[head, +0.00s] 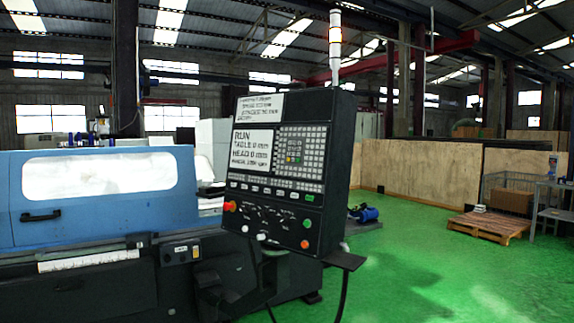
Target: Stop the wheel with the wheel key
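The grinder's black control panel (285,165) stands tilted at the middle of the head view. Its white screen (251,150) reads RUN, with TABLE 0 mm and HEAD 0 mm below; the last line is too blurred to read surely. A keypad (300,150) is right of the screen. A row of small labelled keys (263,190) runs below; their labels are too small to tell which is the wheel key. A red knob (230,206), a green button (307,223) and an orange-red button (305,244) sit on the lower part. My gripper is not in view.
The blue grinder body (90,205) with a white window and black handle (41,216) fills the left. A small shelf (343,260) juts from the panel's lower right. Green floor (430,265) is open at right, up to a pallet (488,226) and a metal table (555,205).

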